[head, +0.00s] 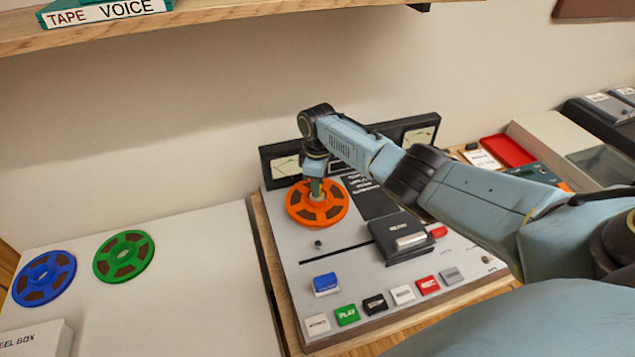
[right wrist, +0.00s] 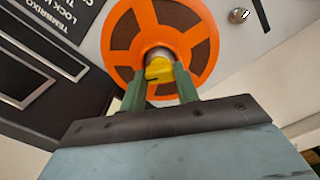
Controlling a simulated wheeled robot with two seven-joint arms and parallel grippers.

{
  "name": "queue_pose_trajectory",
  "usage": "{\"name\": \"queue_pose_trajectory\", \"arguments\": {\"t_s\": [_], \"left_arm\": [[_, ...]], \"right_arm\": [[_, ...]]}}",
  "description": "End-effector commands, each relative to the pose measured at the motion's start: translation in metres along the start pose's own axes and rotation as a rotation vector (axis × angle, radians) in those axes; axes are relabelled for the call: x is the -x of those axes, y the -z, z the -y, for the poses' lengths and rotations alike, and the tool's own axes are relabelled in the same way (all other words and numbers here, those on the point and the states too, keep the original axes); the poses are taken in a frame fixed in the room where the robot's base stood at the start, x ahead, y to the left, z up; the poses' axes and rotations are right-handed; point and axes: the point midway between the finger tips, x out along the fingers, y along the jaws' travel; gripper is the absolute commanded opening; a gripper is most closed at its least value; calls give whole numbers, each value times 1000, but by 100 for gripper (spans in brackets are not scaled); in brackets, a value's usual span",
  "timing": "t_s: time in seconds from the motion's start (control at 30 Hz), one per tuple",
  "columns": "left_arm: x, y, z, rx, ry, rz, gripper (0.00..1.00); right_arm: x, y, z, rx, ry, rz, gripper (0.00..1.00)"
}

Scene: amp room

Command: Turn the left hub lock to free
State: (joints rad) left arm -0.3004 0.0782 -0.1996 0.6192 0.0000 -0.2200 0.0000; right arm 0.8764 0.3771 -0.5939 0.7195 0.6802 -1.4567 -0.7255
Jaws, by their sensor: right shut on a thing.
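An orange reel (head: 299,208) sits on the left side of the tape machine's grey top, and it also shows in the right wrist view (right wrist: 203,58). At its centre is the left hub with a pale, round base and a yellow lock (right wrist: 158,69). My right gripper (head: 316,194) points down over the reel's centre. In the right wrist view its green fingers (right wrist: 160,80) are on either side of the yellow lock and shut on it. In the head view the fingers and wrist hide most of the hub. My left gripper is not in view.
The tape machine (head: 283,260) has a head cover (head: 388,238), a blue block (head: 326,284) and a row of several buttons in front. Green (head: 147,262) and blue (head: 62,285) reels lie on the white surface at left. A wooden shelf (head: 230,22) hangs above.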

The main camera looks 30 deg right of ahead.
Motion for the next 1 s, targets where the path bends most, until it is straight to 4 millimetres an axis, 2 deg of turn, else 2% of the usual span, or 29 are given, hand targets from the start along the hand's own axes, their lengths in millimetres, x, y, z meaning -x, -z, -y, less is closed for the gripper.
{"name": "queue_pose_trajectory", "arguments": {"t_s": [0.3, 0.77, 0.8, 0.93, 1.0], "left_arm": [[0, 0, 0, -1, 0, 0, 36], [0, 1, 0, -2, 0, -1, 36], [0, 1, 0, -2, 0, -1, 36], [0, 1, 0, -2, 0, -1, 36], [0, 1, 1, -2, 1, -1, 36]], "right_arm": [[1, 1, 0, 94, -1, -4, 8], [1, 2, 0, 106, -1, -5, 8], [1, 2, 0, 106, -1, -5, 33], [1, 1, 0, 106, -1, -4, 50], [1, 1, 0, 106, -1, -3, 53]]}}
